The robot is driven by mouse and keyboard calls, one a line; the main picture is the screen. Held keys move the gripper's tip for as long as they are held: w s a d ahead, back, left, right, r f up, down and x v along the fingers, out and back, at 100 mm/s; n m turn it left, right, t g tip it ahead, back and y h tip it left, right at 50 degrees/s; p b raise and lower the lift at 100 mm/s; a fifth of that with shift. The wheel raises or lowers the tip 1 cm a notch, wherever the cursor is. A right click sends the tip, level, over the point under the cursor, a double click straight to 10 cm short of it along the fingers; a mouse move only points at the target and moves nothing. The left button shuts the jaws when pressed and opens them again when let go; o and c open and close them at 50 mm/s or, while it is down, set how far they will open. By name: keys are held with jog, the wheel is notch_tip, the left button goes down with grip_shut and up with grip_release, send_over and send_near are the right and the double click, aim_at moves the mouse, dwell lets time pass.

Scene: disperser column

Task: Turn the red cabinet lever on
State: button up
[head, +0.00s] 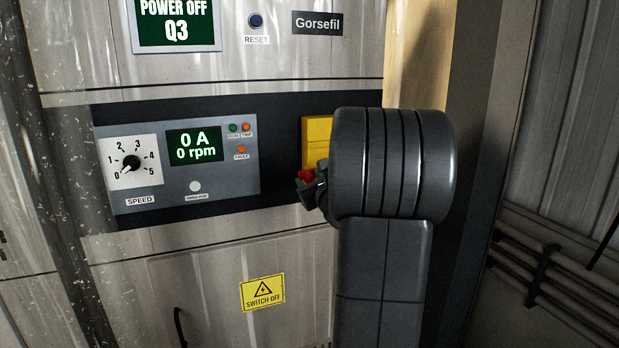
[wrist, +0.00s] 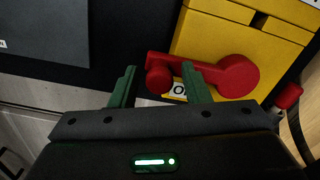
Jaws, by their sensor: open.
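The red lever (wrist: 238,77) is in the wrist view, with a round hub at the right on a yellow plate (wrist: 225,40). Its handle points left and ends in a round red knob (wrist: 159,77). My gripper (wrist: 158,70) is open, with one green finger left of the knob and the other over the handle's right part. I cannot tell whether the fingers touch it. A label under the handle is partly covered; only "O" and part of another letter show. In the head view a bit of red (head: 306,177) shows beside the yellow box (head: 317,135); my arm hides the rest.
A control panel (head: 220,185) with a speed dial (head: 131,162) at 0 and a display (head: 194,146) reading 0 A, 0 rpm is left of the lever. An upper screen (head: 176,22) reads POWER OFF Q3. Another red part (wrist: 289,96) sits right of the hub.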

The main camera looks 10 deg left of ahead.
jog(key=shift+w+a, duration=0.2)
jog(key=shift+w, duration=0.1)
jog(key=shift+c, duration=0.4)
grip_shut()
jog(key=shift+r, duration=0.1)
